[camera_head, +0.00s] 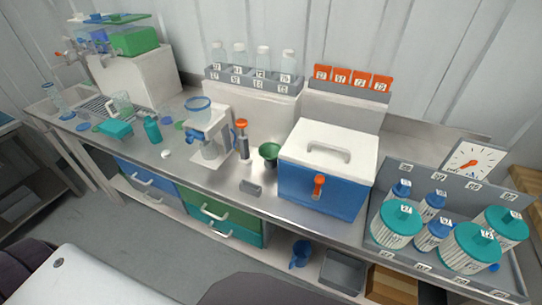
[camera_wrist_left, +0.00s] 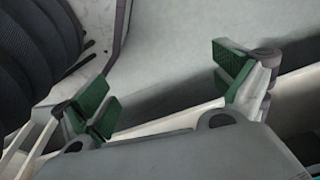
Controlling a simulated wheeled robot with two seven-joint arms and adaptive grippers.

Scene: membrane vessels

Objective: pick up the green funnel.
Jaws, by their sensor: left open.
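The green funnel (camera_head: 269,152) stands on the steel counter in the head view, wide mouth up, between the orange-topped dispenser and the blue cooler. My left gripper (camera_wrist_left: 165,85) shows in the left wrist view, its two green-padded fingers spread apart with nothing between them. The floor and a pale edge lie behind the fingers. The funnel is not in the left wrist view. Neither gripper shows in the head view, so their distance from the funnel cannot be told.
The blue cooler (camera_head: 322,190) with a white lid stands close to the funnel's right. A small grey block (camera_head: 251,187) lies in front. A grey rack (camera_head: 449,194) of teal-lidded vessels fills the right end.

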